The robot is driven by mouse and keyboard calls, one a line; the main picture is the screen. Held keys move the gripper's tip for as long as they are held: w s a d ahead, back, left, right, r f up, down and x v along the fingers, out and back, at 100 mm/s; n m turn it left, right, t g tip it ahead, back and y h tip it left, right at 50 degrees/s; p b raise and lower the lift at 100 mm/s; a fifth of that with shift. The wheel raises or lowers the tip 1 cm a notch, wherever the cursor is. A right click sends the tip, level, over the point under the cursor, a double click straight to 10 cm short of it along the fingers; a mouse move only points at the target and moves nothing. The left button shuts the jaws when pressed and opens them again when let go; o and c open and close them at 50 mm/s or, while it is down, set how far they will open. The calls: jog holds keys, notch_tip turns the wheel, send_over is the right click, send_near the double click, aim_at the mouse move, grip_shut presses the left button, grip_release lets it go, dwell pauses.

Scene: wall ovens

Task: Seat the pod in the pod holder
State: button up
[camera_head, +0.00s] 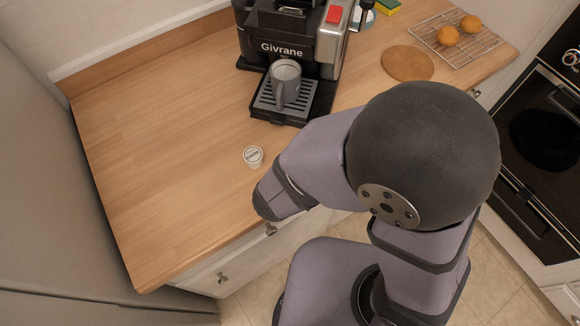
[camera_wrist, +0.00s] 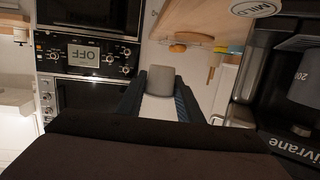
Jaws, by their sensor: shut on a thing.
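My gripper (camera_wrist: 160,100) shows in the wrist view, with its two dark fingers closed on a small grey, rounded thing (camera_wrist: 161,82). It looks like a pod seen from the side; no label shows on it. In the head view my arm hides the gripper and what it holds. A white pod (camera_head: 253,156) with a printed lid stands on the counter left of my arm. A lid reading MILD (camera_wrist: 255,8) shows at the top of the wrist view. The black coffee machine (camera_head: 287,48) stands at the back of the counter. Its pod holder is not clearly visible.
A grey mug (camera_head: 285,80) stands on the machine's drip tray (camera_head: 268,104). Right of the machine are a round board (camera_head: 407,63) and a wire rack (camera_head: 478,52) with buns. Wall ovens (camera_head: 545,130) stand at the right. The counter's left side (camera_head: 150,130) is clear.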

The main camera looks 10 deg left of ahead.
jog(key=s+a+n+t+y+p, duration=0.1)
jog(key=s+a+n+y+p, duration=0.1)
jog(key=a, duration=0.5)
jog(key=s+a+f+n+t+y+p, duration=0.1)
jog(key=s+a+n+t+y+p, duration=0.1)
jog(key=a+n+y+p, duration=0.3)
jog(key=s+a+y+p, duration=0.1)
jog(key=a+y, duration=0.1)
jog(key=a, duration=0.1)
jog(key=shift+a+n+t+y+p, duration=0.3)
jog(key=shift+s, duration=0.1)
jog(key=shift+f, duration=2.8)
jog(key=shift+f+p, duration=0.85)
jog(key=shift+f, duration=1.1)
jog(key=shift+f, duration=0.1)
